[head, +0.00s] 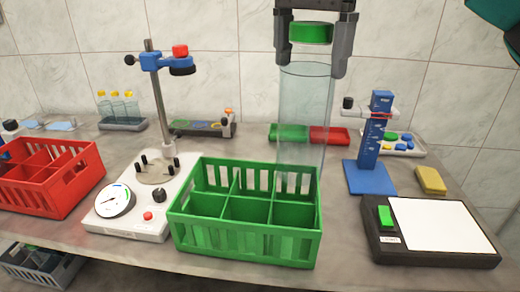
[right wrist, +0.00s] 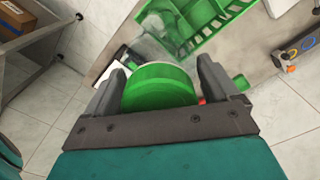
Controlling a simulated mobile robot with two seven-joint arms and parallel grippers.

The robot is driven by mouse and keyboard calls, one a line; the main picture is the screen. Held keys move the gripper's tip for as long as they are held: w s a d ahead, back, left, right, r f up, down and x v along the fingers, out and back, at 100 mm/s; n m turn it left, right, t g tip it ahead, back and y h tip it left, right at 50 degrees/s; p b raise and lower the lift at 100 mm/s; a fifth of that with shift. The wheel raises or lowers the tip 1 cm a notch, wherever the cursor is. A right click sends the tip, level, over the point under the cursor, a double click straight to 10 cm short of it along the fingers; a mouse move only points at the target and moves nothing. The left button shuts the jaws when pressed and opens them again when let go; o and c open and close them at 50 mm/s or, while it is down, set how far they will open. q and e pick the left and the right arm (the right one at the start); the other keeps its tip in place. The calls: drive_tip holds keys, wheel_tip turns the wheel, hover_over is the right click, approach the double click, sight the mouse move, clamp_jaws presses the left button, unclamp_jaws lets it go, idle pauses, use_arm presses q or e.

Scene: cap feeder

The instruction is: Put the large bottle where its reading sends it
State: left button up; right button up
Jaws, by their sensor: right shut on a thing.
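My right gripper (head: 310,65) is shut on the green cap (head: 310,33) of the large clear bottle (head: 306,115), at the top of the head view. The bottle hangs upright below the cap, and its lower end overlaps the back of the green crate (head: 245,245); I cannot tell whether it is inside. In the right wrist view the green cap (right wrist: 158,85) sits between the fingers. The tester (head: 150,205) has a round dial (head: 116,201), whose reading is too small to make out. A red crate (head: 45,185) stands at the left. My left gripper is not in view.
A black scale with a white plate (head: 445,228) lies at the right. A blue measuring post (head: 372,140) stands behind it, near a yellow sponge (head: 430,180). A green-and-red tray (head: 290,133) and a rack of small bottles (head: 121,123) are at the back.

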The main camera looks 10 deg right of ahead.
sight(303, 134)
drive_tip(key=shift+f, duration=0.25)
wheel_tip(303, 134, down, 13)
drive_tip(key=b, duration=0.3)
drive_tip(key=shift+r, duration=0.1)
wheel_tip(303, 134, down, 5)
drive_tip(key=shift+f+b, duration=0.15)
drive_tip(key=shift+b, duration=0.4)
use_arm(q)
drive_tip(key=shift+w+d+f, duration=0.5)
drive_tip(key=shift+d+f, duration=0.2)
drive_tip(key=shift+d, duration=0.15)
use_arm(e)
drive_tip(key=shift+f, duration=0.6)
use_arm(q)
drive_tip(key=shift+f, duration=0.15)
use_arm(e)
drive_tip(key=shift+f, duration=0.2)
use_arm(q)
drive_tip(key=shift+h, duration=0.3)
use_arm(e)
drive_tip(key=o, duration=1.8)
drive_tip(key=shift+s, duration=0.1)
